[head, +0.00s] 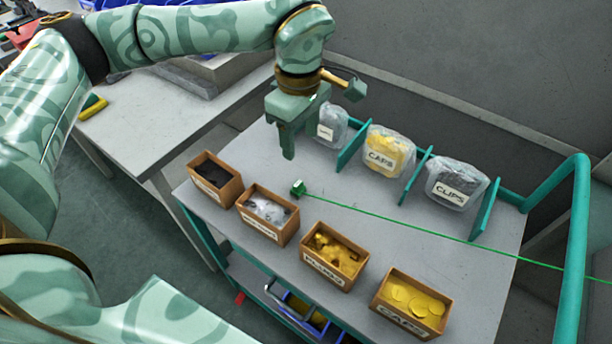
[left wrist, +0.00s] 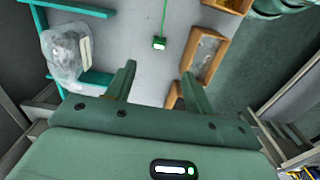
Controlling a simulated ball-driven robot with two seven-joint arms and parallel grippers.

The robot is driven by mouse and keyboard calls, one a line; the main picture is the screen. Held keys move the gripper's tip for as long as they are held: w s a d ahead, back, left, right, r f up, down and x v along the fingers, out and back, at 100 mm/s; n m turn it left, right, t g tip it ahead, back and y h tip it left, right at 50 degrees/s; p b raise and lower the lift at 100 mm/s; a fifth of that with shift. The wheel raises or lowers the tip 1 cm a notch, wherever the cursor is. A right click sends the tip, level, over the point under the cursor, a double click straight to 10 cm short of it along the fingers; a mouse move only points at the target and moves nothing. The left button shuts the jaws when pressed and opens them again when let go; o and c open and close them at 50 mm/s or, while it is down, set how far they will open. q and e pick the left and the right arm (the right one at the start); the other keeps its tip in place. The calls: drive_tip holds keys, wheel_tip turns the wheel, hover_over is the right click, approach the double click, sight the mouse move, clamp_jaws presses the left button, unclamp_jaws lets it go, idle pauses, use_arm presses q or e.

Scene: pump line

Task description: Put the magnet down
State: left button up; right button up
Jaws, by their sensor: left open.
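The magnet (head: 298,188) is a small green block with a green cord running from it to the right. It lies on the grey cart top (head: 350,205), behind the row of boxes. My left gripper (head: 291,150) is above the cart top, a little behind the magnet and apart from it. In the left wrist view its two fingers (left wrist: 158,72) are spread with nothing between them, and the magnet (left wrist: 158,43) shows beyond the fingertips. My right gripper is not in view.
Open boxes line the cart's front edge: black parts (head: 215,178), clear parts (head: 267,213), brass parts (head: 334,256) and yellow caps (head: 410,303). Labelled bags (head: 388,151) stand between teal dividers (head: 418,175) at the back.

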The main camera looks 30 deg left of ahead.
use_arm(q)
drive_tip(key=b, duration=0.3)
hover_over(298, 184)
drive_tip(key=f, duration=0.6)
drive_tip(key=d+f, duration=0.1)
drive_tip(key=f, duration=0.2)
drive_tip(key=shift+s+f, duration=0.1)
drive_tip(key=shift+f, duration=0.2)
drive_tip(key=shift+a+f, duration=0.1)
drive_tip(key=shift+f, duration=0.4)
drive_tip(key=f, duration=0.1)
drive_tip(key=f+b, duration=0.1)
drive_tip(key=f, duration=0.1)
drive_tip(key=a+f+b, duration=0.1)
drive_tip(key=f, duration=0.1)
drive_tip(key=shift+f, duration=0.1)
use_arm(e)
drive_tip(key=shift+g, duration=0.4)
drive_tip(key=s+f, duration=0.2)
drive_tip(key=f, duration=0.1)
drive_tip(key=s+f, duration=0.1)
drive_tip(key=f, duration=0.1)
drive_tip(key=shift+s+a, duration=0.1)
use_arm(q)
clamp_jaws()
drive_tip(key=shift+r, duration=0.2)
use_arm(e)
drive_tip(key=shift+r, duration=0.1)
